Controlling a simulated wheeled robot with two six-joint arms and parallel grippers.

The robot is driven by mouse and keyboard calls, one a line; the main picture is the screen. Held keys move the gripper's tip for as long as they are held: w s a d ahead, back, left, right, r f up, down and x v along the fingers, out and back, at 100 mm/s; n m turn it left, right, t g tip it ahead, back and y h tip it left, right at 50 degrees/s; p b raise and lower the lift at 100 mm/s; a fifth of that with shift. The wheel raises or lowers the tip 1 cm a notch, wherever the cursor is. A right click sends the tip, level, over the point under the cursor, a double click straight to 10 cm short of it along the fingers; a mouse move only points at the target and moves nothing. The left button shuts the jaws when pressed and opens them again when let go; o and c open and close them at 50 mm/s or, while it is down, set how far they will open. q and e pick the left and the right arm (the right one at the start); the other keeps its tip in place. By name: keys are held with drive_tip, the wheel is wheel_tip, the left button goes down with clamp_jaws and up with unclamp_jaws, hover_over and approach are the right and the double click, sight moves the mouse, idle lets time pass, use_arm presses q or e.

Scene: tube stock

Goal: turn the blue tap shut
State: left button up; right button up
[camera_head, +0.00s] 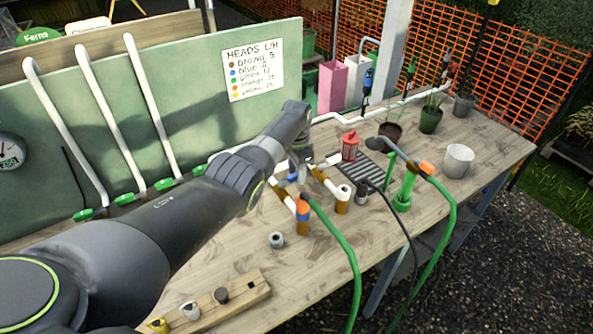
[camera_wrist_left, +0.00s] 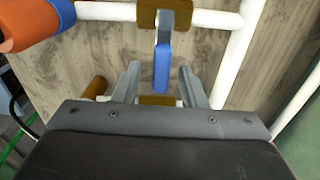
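The blue tap lever (camera_wrist_left: 161,68) hangs from a brass valve body (camera_wrist_left: 150,18) on a white pipe in the left wrist view. My left gripper (camera_wrist_left: 159,76) is open, with one finger on each side of the lever. Gaps show between the lever and both fingers, so it is not gripped. In the head view my left gripper (camera_head: 301,176) is at the pipes on the bench, and a bit of blue (camera_head: 292,177) shows beside it. My arm hides part of the pipework there. My right gripper is in neither view.
An orange-and-blue collared pipe end (camera_head: 302,212) with a green hose is close by. A sign (camera_head: 255,69) hangs on the green board. The bench's right front is mostly clear.

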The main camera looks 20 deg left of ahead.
use_arm(q)
drive_tip(key=shift+r, duration=0.1)
drive_tip(key=shift+r, duration=0.25)
wheel_tip(320, 180, up, 17)
drive_tip(key=b, duration=0.1)
drive_tip(key=shift+b, duration=0.4)
drive_tip(key=shift+f, duration=0.15)
